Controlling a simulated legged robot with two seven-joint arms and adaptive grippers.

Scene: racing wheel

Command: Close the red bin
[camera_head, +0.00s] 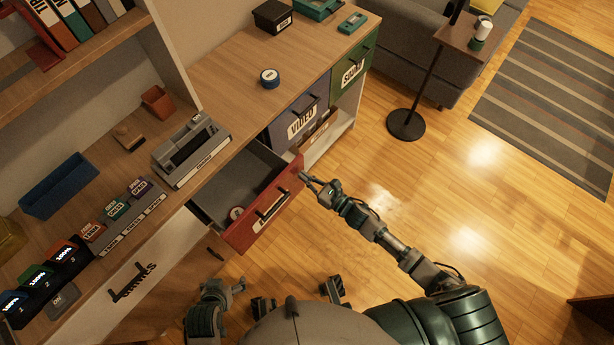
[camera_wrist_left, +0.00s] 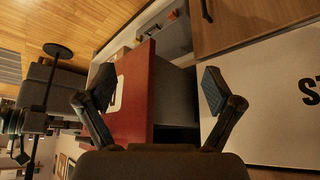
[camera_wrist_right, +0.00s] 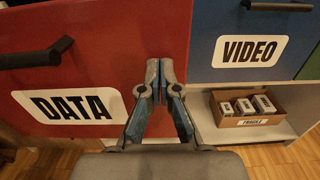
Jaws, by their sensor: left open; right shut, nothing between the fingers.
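The red bin (camera_head: 270,213) is a drawer with a red front, pulled out of the desk, its grey inside showing with a small round item in it. In the right wrist view its red front (camera_wrist_right: 110,60) bears a DATA label and a black handle. My right gripper (camera_head: 308,181) is shut and empty at the front's right edge; its fingertips (camera_wrist_right: 160,85) overlap the red face, and I cannot tell if they touch. My left gripper (camera_head: 238,288) is open and empty, below and left of the bin. The red front (camera_wrist_left: 140,100) shows between its fingers in the left wrist view.
A blue VIDEO drawer (camera_head: 298,117) and a green drawer (camera_head: 352,75) sit shut to the right. A box labelled FRAGILE (camera_wrist_right: 253,110) stands on the shelf below. A white drawer (camera_head: 135,285) is at the left.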

